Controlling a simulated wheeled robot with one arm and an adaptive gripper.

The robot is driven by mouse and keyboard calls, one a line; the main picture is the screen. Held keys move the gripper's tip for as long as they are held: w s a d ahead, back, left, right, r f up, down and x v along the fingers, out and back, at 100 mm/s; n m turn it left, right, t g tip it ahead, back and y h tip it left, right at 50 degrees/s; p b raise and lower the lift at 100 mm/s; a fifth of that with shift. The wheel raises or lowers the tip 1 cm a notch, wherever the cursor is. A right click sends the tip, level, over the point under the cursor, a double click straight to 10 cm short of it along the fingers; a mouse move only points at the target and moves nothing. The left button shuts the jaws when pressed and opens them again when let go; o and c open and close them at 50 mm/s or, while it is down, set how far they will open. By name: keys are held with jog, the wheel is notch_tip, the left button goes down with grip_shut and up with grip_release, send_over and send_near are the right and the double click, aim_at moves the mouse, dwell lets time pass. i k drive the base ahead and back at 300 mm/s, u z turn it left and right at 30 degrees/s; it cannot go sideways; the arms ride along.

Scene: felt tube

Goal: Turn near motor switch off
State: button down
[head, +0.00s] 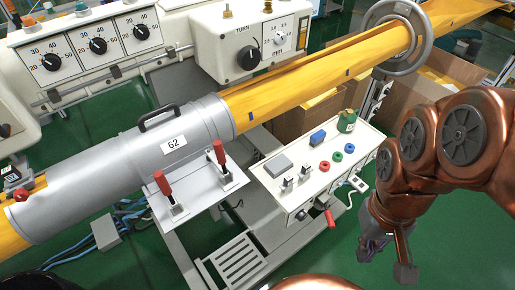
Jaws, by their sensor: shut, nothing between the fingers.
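Two red-handled levers, a left one (164,186) and a right one (220,154), stand upright on a white plate below the grey cylinder marked 62. Two small metal toggle switches, a nearer one (287,184) and a farther one (305,172), stand on the white control box (270,178). A red handle (329,217) sticks out from the box's front side. No readable label shows which is the near motor switch, and its setting cannot be told. My gripper (389,262) hangs at the lower right, pointing down, shut and empty, apart from the box and its controls.
The grey cylinder (95,180) and yellow felt tube (320,72) run diagonally behind the controls. Cardboard boxes (300,118) stand behind. Green floor is open at lower right.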

aim_at(301, 215)
jog(key=z, duration=1.3)
jog(key=k, duration=1.15)
jog(key=u, duration=1.65)
